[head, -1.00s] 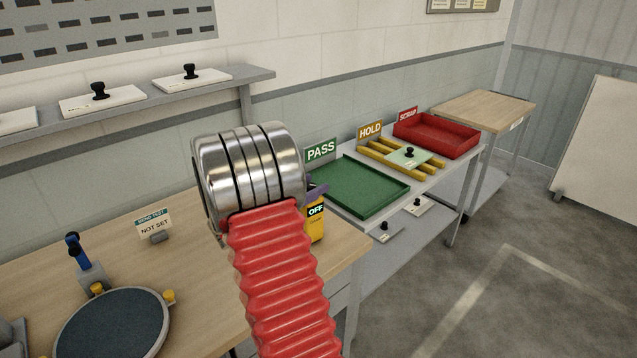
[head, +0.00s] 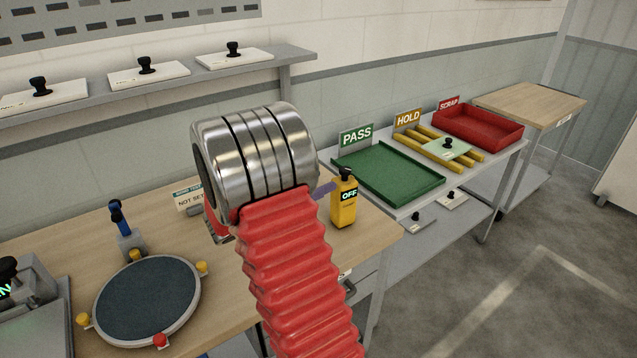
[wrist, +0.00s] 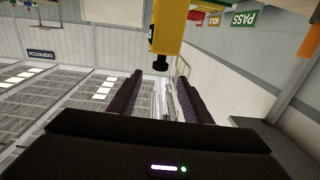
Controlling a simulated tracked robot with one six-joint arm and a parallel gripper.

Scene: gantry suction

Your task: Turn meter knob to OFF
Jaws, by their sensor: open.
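The yellow meter (head: 343,210) stands upright on the wooden bench near its right end. Its small display reads OFF, and a black knob (head: 346,174) sits on its top. In the wrist view the meter (wrist: 170,32) hangs upside down at the top, with its black knob (wrist: 160,64) pointing down the picture. My gripper (wrist: 158,78) is open and empty there. Its two dark fingers are spread to either side below the knob, which lies near the gap between their tips. In the head view my arm hides most of the gripper; one purplish finger shows just left of the meter.
A round dark plate (head: 148,298) with coloured pegs and a blue-handled clamp (head: 122,228) stand left on the bench. A NOT SET sign (head: 187,200) is partly hidden by my arm. Green PASS tray (head: 388,175), HOLD rails and red SCRAP tray (head: 480,128) stand right.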

